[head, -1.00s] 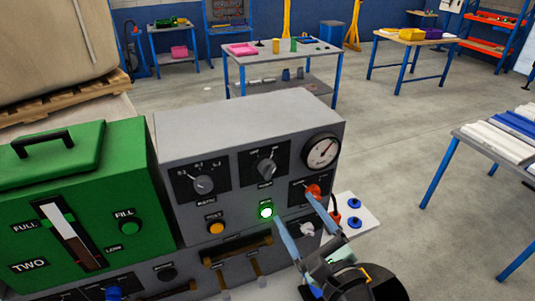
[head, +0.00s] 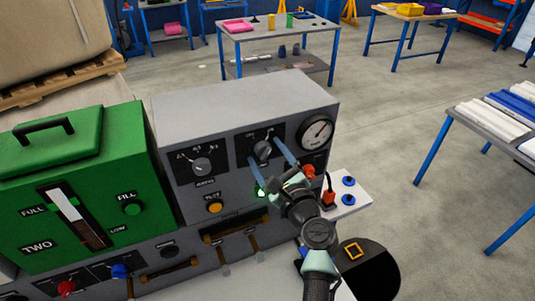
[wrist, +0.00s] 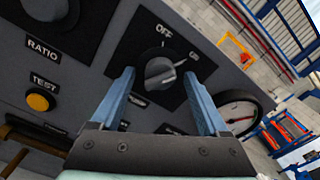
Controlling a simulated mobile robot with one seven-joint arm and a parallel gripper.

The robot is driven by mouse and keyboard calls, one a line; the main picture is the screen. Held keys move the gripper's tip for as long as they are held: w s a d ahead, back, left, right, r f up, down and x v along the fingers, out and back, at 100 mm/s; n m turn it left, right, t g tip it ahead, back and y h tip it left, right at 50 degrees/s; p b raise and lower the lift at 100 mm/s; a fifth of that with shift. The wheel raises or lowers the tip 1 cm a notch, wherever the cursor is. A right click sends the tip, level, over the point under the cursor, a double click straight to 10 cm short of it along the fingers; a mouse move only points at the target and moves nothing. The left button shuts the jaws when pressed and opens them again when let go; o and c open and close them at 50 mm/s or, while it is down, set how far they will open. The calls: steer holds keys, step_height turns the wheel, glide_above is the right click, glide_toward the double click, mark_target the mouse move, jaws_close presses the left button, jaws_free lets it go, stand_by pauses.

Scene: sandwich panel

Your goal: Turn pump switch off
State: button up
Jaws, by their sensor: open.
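The pump switch is a grey rotary knob (head: 263,149) on a black plate at the upper middle of the grey panel. In the wrist view the knob (wrist: 160,74) sits below an OFF mark, with an ON mark to its upper right; its grip appears turned toward ON. My gripper (head: 267,147) is open, its two blue fingers pointing at the panel on either side of the knob. In the wrist view the gripper (wrist: 158,84) frames the knob with gaps on both sides; I cannot tell how far the tips are from the plate.
Close by are the ratio knob (head: 202,166), yellow test button (head: 215,206), lit green lamp (head: 261,191), pressure gauge (head: 316,132) and red switch (head: 308,173), partly behind my gripper. A green tank (head: 100,170) stands left.

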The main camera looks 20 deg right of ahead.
steer(key=shift+c, duration=0.2)
jaws_close()
steer(key=shift+n+b, duration=0.4)
steer(key=shift+b, duration=0.05)
steer(key=shift+n+b, duration=4.75)
steer(key=shift+n, duration=0.75)
steer(key=shift+r, duration=0.1)
